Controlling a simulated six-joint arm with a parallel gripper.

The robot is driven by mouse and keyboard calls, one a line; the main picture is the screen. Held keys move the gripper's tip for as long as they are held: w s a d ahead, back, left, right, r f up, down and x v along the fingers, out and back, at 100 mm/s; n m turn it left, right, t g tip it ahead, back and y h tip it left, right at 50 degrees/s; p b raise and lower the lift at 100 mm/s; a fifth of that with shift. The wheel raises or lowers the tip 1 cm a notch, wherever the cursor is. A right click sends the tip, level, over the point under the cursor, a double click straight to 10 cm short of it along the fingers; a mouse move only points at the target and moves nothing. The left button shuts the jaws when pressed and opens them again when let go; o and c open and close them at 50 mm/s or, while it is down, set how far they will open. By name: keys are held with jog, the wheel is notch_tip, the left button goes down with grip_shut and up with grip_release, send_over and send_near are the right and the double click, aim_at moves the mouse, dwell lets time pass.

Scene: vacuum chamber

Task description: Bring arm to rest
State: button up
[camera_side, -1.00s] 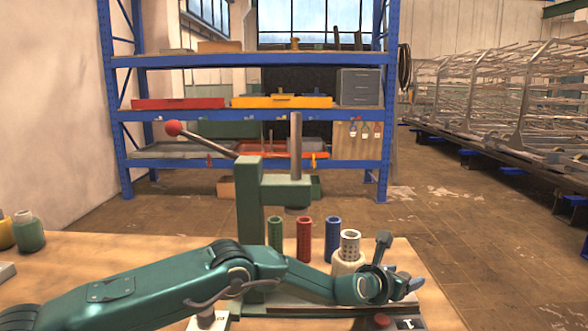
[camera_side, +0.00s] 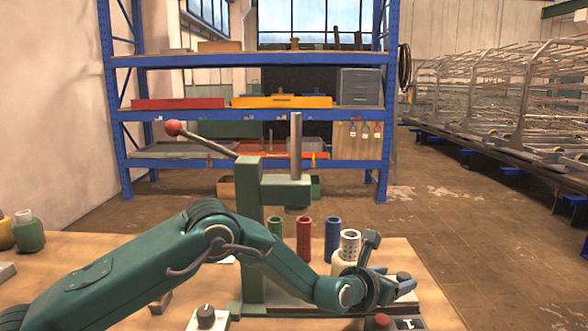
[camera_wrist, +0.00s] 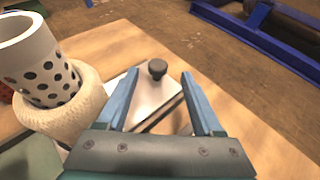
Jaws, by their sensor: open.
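My gripper (camera_side: 402,285) is at the right end of the workbench in the side view, low and just right of the white perforated cylinder. In the wrist view its two blue fingers (camera_wrist: 160,105) are spread apart with nothing between them. Beyond the fingers lie a light plate and a dark round knob (camera_wrist: 157,68). My forearm hides part of the bench and the press base in the side view.
A white perforated cylinder (camera_side: 349,243) in a pale collar (camera_wrist: 75,112) stands close left of my gripper. Green, red (camera_side: 304,240) and blue (camera_side: 332,238) perforated cylinders stand behind. A green press (camera_side: 250,215) with a red-knobbed lever rises mid-bench. Jars (camera_side: 28,232) stand far left.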

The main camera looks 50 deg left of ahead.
jog(key=s+a+r+m+g+h, duration=0.2)
jog(key=s+a+r+m+g, duration=0.15)
jog(key=s+r+m, duration=1.2)
jog(key=s+a+f+m+g+y, duration=0.1)
jog(key=s+a+f+m+g, duration=0.1)
jog(key=s+m, duration=0.8)
jog(key=s+a+f+m+g+y, duration=0.1)
jog(key=s+a+f+m+g, duration=0.1)
jog(key=s+m, duration=0.8)
jog(key=shift+s+a+f, duration=0.85)
jog(key=shift+s+f, duration=0.05)
jog(key=shift+s, duration=0.35)
jog(key=shift+m+g, duration=0.25)
